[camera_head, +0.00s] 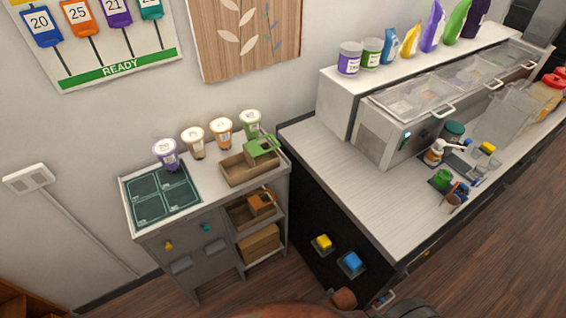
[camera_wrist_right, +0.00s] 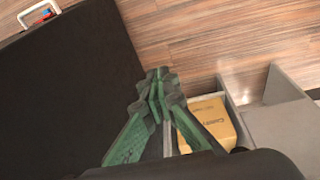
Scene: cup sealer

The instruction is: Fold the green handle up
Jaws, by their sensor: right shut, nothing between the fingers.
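The green handle (camera_head: 262,148) lies low across the right side of a wooden tray (camera_head: 238,176) on top of the grey cart. In the head view nothing touches it. It is not in the right wrist view. My right gripper (camera_wrist_right: 158,84) shows there with its green fingers together and nothing between them. It is beside the dark counter side, near the cart's lower shelf with a yellow-brown box (camera_wrist_right: 207,122). My left gripper is in neither view.
Several lidded cups (camera_head: 221,132) stand behind the tray, and a dark green mat (camera_head: 160,194) lies to its left. An orange-handled tray (camera_head: 245,214) sits on the shelf below. The black-sided counter (camera_head: 350,180) stands close on the right.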

